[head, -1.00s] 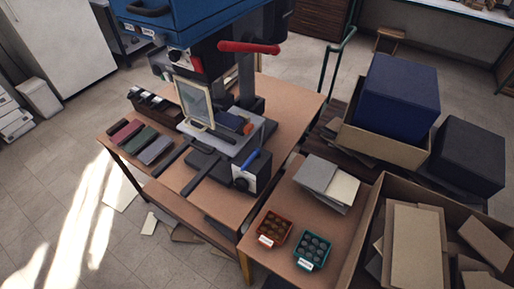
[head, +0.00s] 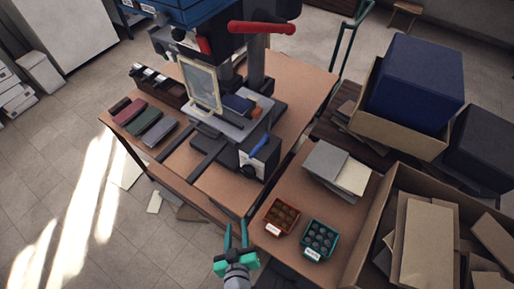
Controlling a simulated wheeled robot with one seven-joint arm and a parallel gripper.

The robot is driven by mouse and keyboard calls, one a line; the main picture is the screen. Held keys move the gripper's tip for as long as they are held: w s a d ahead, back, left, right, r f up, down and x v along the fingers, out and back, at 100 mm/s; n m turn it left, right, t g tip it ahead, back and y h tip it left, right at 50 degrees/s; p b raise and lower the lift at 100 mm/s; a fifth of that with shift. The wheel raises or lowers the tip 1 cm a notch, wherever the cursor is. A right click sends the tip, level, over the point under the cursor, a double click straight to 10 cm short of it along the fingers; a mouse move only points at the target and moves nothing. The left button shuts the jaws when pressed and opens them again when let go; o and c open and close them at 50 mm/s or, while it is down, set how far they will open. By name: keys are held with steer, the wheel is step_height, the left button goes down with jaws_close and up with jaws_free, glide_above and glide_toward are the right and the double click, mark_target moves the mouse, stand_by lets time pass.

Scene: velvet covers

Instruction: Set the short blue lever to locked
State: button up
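The short blue lever (head: 260,146) sits on the dark-sided box with a white front plate (head: 249,165), at the front right of the press on the table. The lever slants up to the right. Markings on the plate are too small to read. My gripper (head: 236,228), teal-green, is at the bottom middle of the head view, in front of the table's near edge. Its two fingers are apart with nothing between them. It is below the lever in the picture and well clear of it.
A long red handle (head: 263,28) juts from the press above. An orange tray (head: 281,217) and a green tray (head: 319,240) stand right of my gripper. Grey and cream boards (head: 338,170) lie behind them. The floor at left is mostly open.

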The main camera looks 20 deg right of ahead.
mark_target(257, 147)
steer(key=w+d+r+m+h, duration=0.1)
steer(key=w, duration=0.1)
steer(key=w+d+r+m+h, duration=0.1)
steer(key=w+r+h, duration=0.1)
steer(key=w, duration=0.1)
steer(key=w+d+r+h, duration=0.1)
steer(key=w, duration=0.2)
steer(key=shift+w+d+r+m+h, duration=0.1)
steer(key=shift+w+r+m+h, duration=0.05)
steer(key=shift+r+m+h, duration=0.2)
steer(key=w+d+r+m+g+h, duration=0.2)
steer(key=w+r+m+h, duration=0.3)
steer(key=r, duration=0.5)
steer(key=shift+m+h, duration=0.55)
steer(key=shift+h, duration=0.1)
steer(key=x, duration=1)
steer(key=shift+s+d+r, duration=0.1)
steer(key=shift+s+d, duration=0.05)
steer(key=shift+d, duration=0.05)
jaws_close()
